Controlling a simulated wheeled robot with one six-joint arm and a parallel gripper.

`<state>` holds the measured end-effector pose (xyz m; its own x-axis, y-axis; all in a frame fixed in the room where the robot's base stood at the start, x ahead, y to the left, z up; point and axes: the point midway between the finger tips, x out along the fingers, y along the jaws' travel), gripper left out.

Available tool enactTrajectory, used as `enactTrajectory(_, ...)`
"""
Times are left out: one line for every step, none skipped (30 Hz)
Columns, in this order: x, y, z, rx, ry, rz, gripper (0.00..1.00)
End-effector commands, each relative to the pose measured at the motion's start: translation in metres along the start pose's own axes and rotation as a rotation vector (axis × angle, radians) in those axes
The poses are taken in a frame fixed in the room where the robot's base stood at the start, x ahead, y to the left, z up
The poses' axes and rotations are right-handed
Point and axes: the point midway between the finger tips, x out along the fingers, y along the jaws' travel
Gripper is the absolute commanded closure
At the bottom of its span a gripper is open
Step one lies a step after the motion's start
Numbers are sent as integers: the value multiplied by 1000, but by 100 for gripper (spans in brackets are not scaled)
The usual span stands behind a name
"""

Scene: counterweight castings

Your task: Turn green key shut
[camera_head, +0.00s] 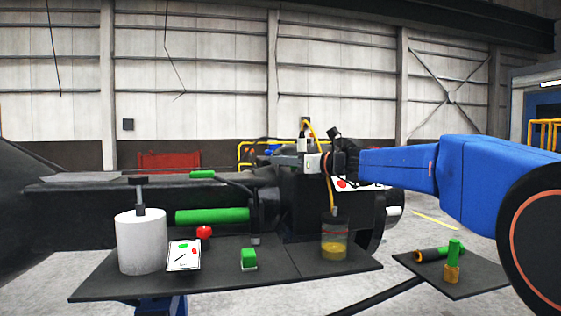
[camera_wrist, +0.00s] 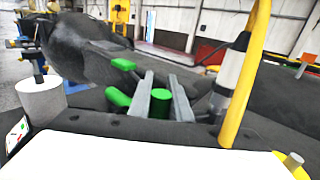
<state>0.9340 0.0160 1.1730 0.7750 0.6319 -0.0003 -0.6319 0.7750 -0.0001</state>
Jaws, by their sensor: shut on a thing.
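My gripper (camera_wrist: 160,86) shows in the wrist view as two grey fingers, shut on a short upright green cylinder, which looks like the green key (camera_wrist: 161,104). Its lower end is hidden. In the head view my wrist reaches in from the right beside a dark machine block (camera_head: 300,208), and I cannot make out the key or the fingertips there.
A black shelf (camera_head: 215,283) holds a white cylinder (camera_head: 142,243), a marked card (camera_head: 184,255), a green block (camera_head: 249,260) and a jar (camera_head: 334,243). A green roll (camera_head: 212,215) lies behind. A yellow hose (camera_wrist: 245,75) runs close to my gripper's right. A side tray (camera_head: 480,285) holds green-and-orange parts.

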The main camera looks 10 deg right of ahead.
Motion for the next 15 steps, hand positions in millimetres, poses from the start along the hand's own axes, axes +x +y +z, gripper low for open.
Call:
enactTrajectory(-4, -3, -1, 2, 1, 32, 100)
enactTrajectory(-6, -3, -1, 2, 1, 56, 100)
enactTrajectory(-9, -3, -1, 1, 1, 88, 100)
enactTrajectory(-11, -2, -1, 1, 1, 111, 100)
enactTrajectory(-12, -2, -1, 1, 1, 135, 100)
enactTrajectory(-15, -3, -1, 1, 1, 166, 100)
enactTrajectory(-17, -3, -1, 1, 1, 189, 100)
enactTrajectory(-19, -3, -1, 1, 1, 213, 100)
enactTrajectory(-22, -3, -1, 1, 1, 244, 100)
enactTrajectory(-24, -4, -1, 1, 1, 267, 100)
enactTrajectory(-26, -4, -1, 1, 1, 289, 100)
enactTrajectory(-28, -4, -1, 1, 1, 319, 100)
enactTrajectory(-30, -4, -1, 1, 1, 339, 100)
enactTrajectory(-32, -5, -1, 2, 1, 359, 100)
enactTrajectory(-34, -5, -1, 2, 0, 386, 100)
